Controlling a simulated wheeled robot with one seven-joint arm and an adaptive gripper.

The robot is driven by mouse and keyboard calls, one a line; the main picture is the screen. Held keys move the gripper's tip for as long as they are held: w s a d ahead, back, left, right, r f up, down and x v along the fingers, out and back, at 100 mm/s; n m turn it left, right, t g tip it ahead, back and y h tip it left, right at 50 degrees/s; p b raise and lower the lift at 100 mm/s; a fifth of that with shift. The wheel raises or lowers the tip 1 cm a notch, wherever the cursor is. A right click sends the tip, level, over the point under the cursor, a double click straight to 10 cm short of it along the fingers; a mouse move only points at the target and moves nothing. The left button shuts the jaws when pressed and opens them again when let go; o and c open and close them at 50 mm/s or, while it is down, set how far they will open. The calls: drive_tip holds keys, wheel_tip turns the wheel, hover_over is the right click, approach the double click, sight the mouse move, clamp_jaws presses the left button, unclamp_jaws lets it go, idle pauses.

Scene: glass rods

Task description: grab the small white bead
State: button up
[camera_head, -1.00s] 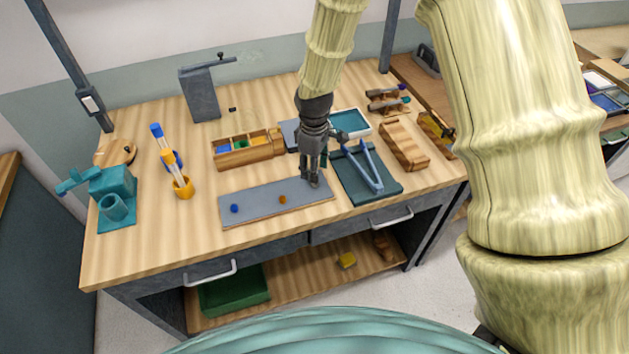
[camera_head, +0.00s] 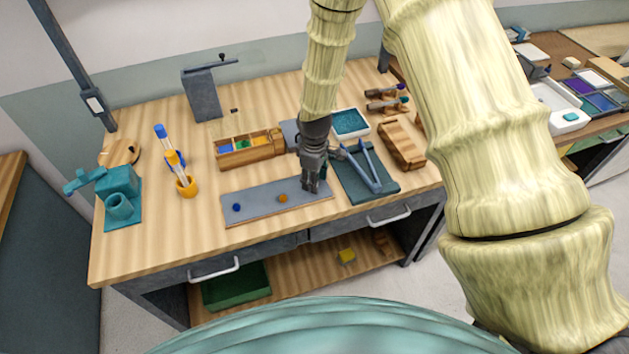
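My gripper (camera_head: 311,187) points down at the right end of a grey mat (camera_head: 258,207) on the wooden workbench. Its dark fingers are small here, and I cannot tell whether they are open or shut. I cannot make out a white bead; the gripper covers the mat's right end, so anything between or behind the fingers is hidden. A blue bead (camera_head: 237,207) lies on the mat's left part. An amber bead (camera_head: 283,198) lies near its middle, left of my gripper.
Right of the gripper, blue tongs (camera_head: 366,166) lie on a dark green mat (camera_head: 388,187). Behind are a wooden compartment box (camera_head: 262,153) and a teal-filled tray (camera_head: 349,123).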

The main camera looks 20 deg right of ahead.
drive_tip(key=c, duration=0.8)
drive_tip(key=shift+r, duration=0.15)
